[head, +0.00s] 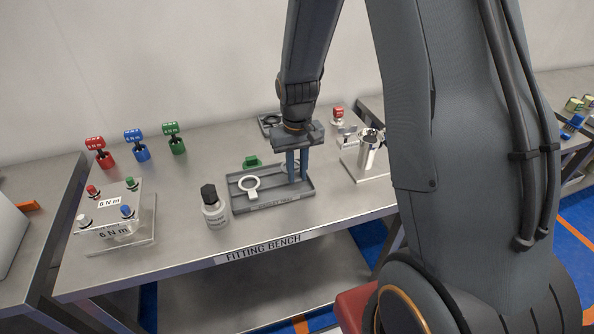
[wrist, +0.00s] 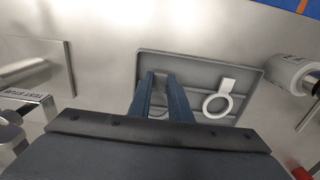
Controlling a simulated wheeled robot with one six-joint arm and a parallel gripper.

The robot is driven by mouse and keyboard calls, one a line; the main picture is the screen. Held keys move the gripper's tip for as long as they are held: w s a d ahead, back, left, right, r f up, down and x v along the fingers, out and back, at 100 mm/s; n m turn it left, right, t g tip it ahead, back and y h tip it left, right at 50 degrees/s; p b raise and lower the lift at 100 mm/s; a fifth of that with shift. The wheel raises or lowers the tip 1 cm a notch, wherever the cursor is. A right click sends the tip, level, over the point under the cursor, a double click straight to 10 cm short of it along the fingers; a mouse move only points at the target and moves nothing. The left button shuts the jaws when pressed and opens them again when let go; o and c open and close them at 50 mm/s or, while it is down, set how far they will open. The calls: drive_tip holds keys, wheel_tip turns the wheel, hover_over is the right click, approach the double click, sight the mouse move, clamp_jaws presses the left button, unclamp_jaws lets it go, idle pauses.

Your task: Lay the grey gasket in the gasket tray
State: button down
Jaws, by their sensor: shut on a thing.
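The gasket tray (head: 270,193) is a shallow dark grey tray on the fitting bench; it also shows in the wrist view (wrist: 200,62). A white ring gasket with a tab (head: 249,187) lies in its left half and shows in the wrist view (wrist: 217,104). My gripper (head: 297,179) points down over the tray's right half, its blue fingers (wrist: 160,78) shut on the grey gasket (head: 288,167). Most of that gasket is hidden by the fingers and hand. I cannot tell whether it touches the tray floor.
A white bottle with a black cap (head: 213,208) stands just left of the tray. A green piece (head: 251,162) sits behind it. A metal cylinder on a plate (head: 368,150) is to the right. A small tray with a black ring (head: 268,121) is at the back.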

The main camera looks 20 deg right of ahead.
sight(297, 177)
drive_tip(key=shift+f+b, duration=0.55)
drive_tip(key=shift+f, duration=0.8)
drive_tip(key=c, duration=1.6)
unclamp_jaws()
drive_tip(key=shift+o, duration=0.2)
drive_tip(key=shift+r, duration=0.2)
drive_tip(key=shift+r+p, duration=1.95)
drive_tip(key=shift+r, duration=0.45)
drive_tip(key=shift+r, duration=0.5)
wheel_tip(297, 177, up, 7)
drive_tip(key=b, duration=0.2)
